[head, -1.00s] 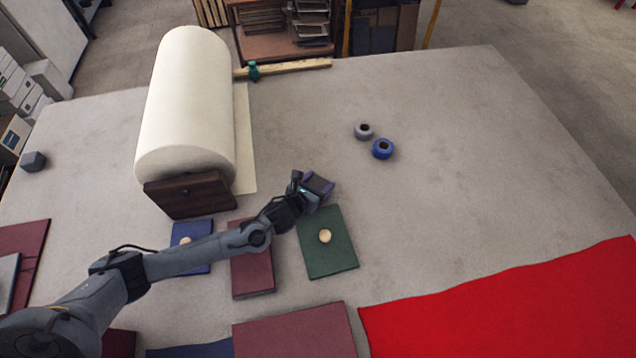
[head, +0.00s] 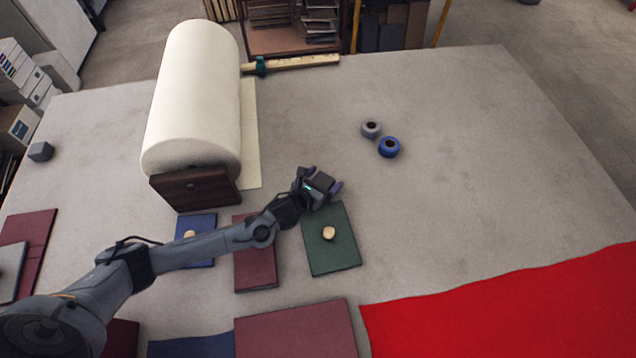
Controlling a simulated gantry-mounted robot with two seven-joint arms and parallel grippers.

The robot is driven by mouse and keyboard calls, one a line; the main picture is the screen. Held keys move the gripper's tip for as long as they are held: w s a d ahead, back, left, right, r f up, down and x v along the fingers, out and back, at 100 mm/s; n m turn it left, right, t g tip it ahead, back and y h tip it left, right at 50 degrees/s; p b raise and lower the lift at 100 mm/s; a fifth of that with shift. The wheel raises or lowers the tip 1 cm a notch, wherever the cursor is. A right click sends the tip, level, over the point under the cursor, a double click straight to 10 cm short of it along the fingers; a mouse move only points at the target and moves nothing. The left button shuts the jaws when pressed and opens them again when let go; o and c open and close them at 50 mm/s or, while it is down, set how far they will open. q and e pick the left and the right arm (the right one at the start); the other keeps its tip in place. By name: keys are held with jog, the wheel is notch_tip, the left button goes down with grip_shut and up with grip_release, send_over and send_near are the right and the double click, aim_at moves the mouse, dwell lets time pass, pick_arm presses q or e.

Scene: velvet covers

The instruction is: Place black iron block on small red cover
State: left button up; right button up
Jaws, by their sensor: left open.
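A small dark grey block (head: 41,151) sits at the far left of the table; it looks like the black iron block. The small red cover (head: 254,270) is a dark red, book-like piece lying flat, with my left forearm across its upper part. No block shows on its visible part. My left gripper (head: 323,182) is open above the far edge of the green cover (head: 345,255). A dark square shape shows between its fingers; I cannot tell whether it is an object or part of the gripper. My right gripper is not in view.
A beige piece (head: 328,233) lies on the green cover, another on the blue cover (head: 205,222). A larger dark red cover (head: 295,332) and bright red cloth (head: 510,310) lie in front. Two tape rolls (head: 389,147) lie in otherwise clear space.

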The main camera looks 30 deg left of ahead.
pick_arm(q)
jog(key=v, duration=1.2)
jog(key=shift+p, duration=0.3)
jog(key=shift+r, duration=0.1)
